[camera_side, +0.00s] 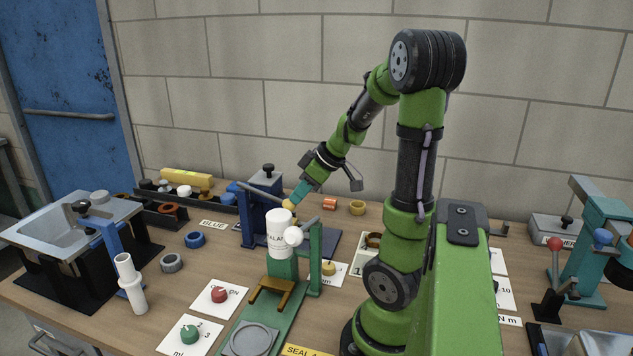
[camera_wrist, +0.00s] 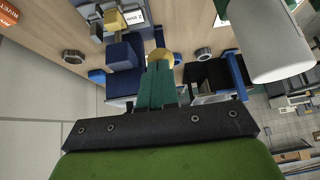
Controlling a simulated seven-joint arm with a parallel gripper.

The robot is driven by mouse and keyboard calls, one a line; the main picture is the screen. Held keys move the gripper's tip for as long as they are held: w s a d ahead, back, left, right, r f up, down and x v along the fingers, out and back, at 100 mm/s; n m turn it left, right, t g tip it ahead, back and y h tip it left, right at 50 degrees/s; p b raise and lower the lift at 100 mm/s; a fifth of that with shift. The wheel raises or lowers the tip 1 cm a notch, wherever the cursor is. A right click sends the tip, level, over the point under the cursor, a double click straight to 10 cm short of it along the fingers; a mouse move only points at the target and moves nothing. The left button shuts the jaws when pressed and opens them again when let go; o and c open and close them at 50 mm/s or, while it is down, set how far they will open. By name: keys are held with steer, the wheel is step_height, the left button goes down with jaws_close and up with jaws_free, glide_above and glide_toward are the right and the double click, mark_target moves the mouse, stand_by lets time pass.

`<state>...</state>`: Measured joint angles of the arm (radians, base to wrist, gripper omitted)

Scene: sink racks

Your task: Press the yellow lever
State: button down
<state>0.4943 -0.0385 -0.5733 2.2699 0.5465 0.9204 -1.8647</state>
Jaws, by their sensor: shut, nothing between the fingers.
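The yellow lever knob (camera_side: 288,205) is at the end of a grey rod that slopes down to the right from the blue press (camera_side: 262,208). My gripper (camera_side: 299,193) has teal fingers that are together and empty, pointing down at the knob from just above right. They look touching or nearly touching; I cannot tell which. In the wrist view the yellow knob (camera_wrist: 160,57) shows right past the tips of my gripper (camera_wrist: 157,68), partly hidden by them. The blue press (camera_wrist: 124,55) is left of the fingertips there.
A white bottle (camera_side: 280,235) stands in front of the knob on a green press (camera_side: 315,260) with a white-knobbed lever (camera_side: 293,236). A metal sink tray (camera_side: 75,230) is at left. A teal press (camera_side: 595,240) and a red-knobbed lever (camera_side: 554,245) are at right.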

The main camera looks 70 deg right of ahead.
steer(key=shift+f, duration=0.35)
steer(key=shift+s+r, duration=0.1)
steer(key=shift+r, duration=0.05)
steer(key=s+v, duration=0.1)
steer(key=v, duration=1.2)
steer(key=shift+s+d, duration=0.2)
steer(key=shift+s, duration=0.05)
